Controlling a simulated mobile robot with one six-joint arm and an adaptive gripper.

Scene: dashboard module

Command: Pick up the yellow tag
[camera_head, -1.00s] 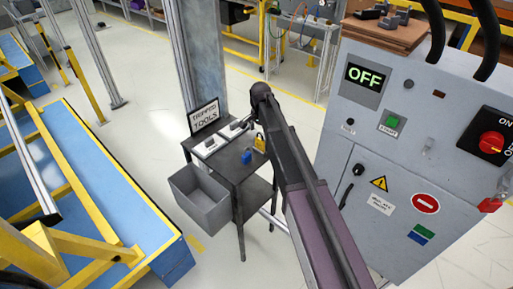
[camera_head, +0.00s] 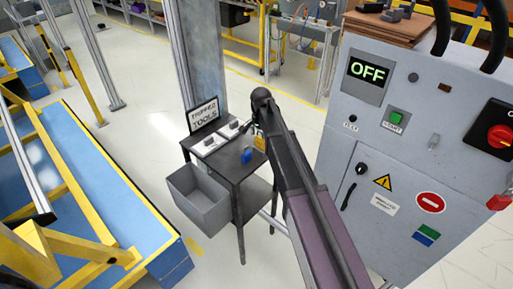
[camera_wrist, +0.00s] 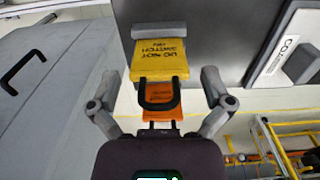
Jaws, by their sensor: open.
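The yellow tag (camera_wrist: 159,58) with dark lettering shows large in the wrist view, at the edge of a dark grey surface. An orange piece (camera_wrist: 161,101) and a dark loop (camera_wrist: 159,96) lie just below it in the picture. My gripper (camera_wrist: 160,91) is open, one finger on each side of the loop and orange piece, with nothing visibly gripped. In the head view the yellow tag (camera_head: 260,143) is a small patch on the dark tool table (camera_head: 228,166), partly behind my arm. My arm hides the gripper's fingers there.
A blue object (camera_head: 246,155), pale trays (camera_head: 211,145) and a tools sign (camera_head: 203,113) are on the table. A grey bin (camera_head: 200,199) hangs at its left side. A grey control cabinet (camera_head: 352,139) reading OFF stands close to the right of my arm.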

